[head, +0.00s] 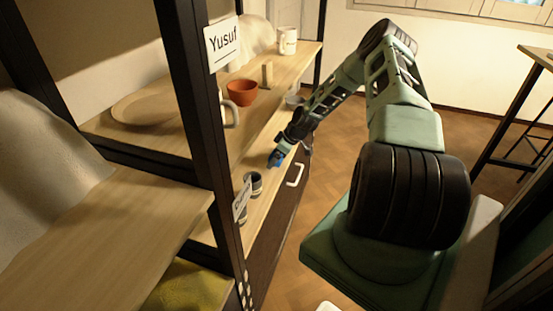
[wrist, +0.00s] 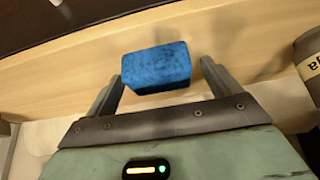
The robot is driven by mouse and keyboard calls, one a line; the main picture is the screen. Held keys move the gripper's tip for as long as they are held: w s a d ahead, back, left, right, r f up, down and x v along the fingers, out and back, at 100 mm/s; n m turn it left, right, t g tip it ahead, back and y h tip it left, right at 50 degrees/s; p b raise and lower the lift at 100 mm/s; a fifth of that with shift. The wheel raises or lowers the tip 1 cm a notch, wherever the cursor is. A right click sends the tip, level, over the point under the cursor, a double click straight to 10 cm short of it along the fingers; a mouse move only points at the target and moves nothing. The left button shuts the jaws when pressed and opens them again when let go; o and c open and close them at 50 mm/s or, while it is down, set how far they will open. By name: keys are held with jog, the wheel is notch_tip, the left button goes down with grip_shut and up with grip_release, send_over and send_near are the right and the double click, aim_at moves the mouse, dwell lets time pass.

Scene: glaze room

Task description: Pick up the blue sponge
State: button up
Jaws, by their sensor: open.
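The blue sponge (wrist: 156,68) shows in the wrist view between the two fingers of my gripper (wrist: 160,82), at and just past their tips. It lies over the pale wooden shelf. My gripper is open, with a finger on either side of the sponge; whether either finger touches it I cannot tell. In the head view the blue sponge (head: 275,159) is a small blue patch at the end of my gripper (head: 279,153), at the lower shelf's front edge. The fingers are too small to make out there.
A dark cup (head: 254,183) stands on the lower shelf (head: 228,205), nearer the camera; a dark lettered cup (wrist: 308,65) is at the wrist view's right edge. An orange bowl (head: 242,92) and white mug (head: 287,40) stand above. A black post (head: 205,130) rises nearby.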

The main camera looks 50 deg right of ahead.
jog(key=c, duration=1.1)
jog(key=shift+o, duration=0.2)
jog(key=shift+r, duration=0.9)
jog(key=shift+v, duration=0.95)
jog(key=s+d, duration=0.3)
jog(key=s, duration=0.5)
jog(key=s+d, duration=0.3)
jog(key=s, duration=0.4)
jog(key=shift+s+d+b, duration=0.25)
jog(key=shift+s+b, duration=0.05)
jog(key=shift+s, duration=0.05)
jog(key=shift+o, duration=0.5)
jog(key=shift+r, duration=0.2)
